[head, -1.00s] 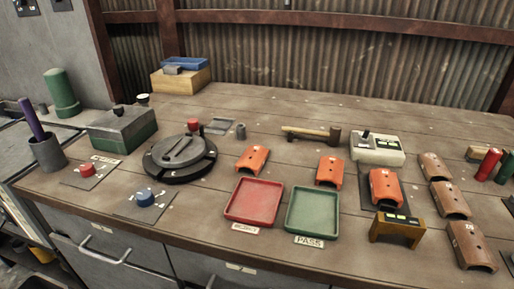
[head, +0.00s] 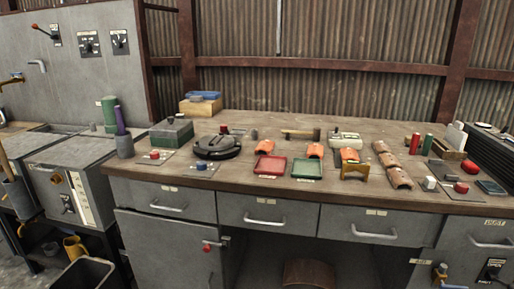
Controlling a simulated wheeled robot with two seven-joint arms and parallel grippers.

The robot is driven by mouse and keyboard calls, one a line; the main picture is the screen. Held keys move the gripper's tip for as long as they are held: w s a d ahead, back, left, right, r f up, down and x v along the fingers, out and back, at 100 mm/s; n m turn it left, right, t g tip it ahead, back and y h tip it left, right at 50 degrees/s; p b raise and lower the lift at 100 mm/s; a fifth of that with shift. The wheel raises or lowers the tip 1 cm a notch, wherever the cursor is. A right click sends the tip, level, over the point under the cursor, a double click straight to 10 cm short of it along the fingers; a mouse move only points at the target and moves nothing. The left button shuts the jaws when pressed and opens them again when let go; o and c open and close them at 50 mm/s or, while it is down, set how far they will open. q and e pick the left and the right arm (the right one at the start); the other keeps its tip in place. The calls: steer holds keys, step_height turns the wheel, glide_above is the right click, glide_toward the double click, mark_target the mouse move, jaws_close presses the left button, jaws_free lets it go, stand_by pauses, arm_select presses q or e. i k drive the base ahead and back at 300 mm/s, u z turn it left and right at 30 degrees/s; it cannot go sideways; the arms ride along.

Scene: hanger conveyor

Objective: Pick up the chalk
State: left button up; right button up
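I cannot make out the chalk for certain on the workbench (head: 240,184). A small white block (head: 430,183) stands near the front edge at the right, beside a red round knob (head: 461,188). A red cylinder (head: 415,143) and a green cylinder (head: 427,144) stand upright behind it. A wooden holder with white upright pieces (head: 455,137) is at the far right. Which of these, if any, is the chalk is too small to tell. Neither of my grippers is in view.
A red tray (head: 270,174) and a green tray (head: 307,178) lie near the front edge, with orange and brown curved parts around them. A black round turntable (head: 217,155) and a grey-green box (head: 171,133) are at the left. Drawers line the bench front.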

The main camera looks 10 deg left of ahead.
mark_target(429, 182)
steer(key=u, duration=0.7)
steer(key=i, duration=1.45)
steer(key=z, duration=1.1)
steer(key=k, duration=0.35)
steer(key=z, duration=0.9)
steer(key=k, duration=0.9)
steer(key=z, duration=0.05)
steer(key=i, duration=0.85)
steer(key=z, duration=0.2)
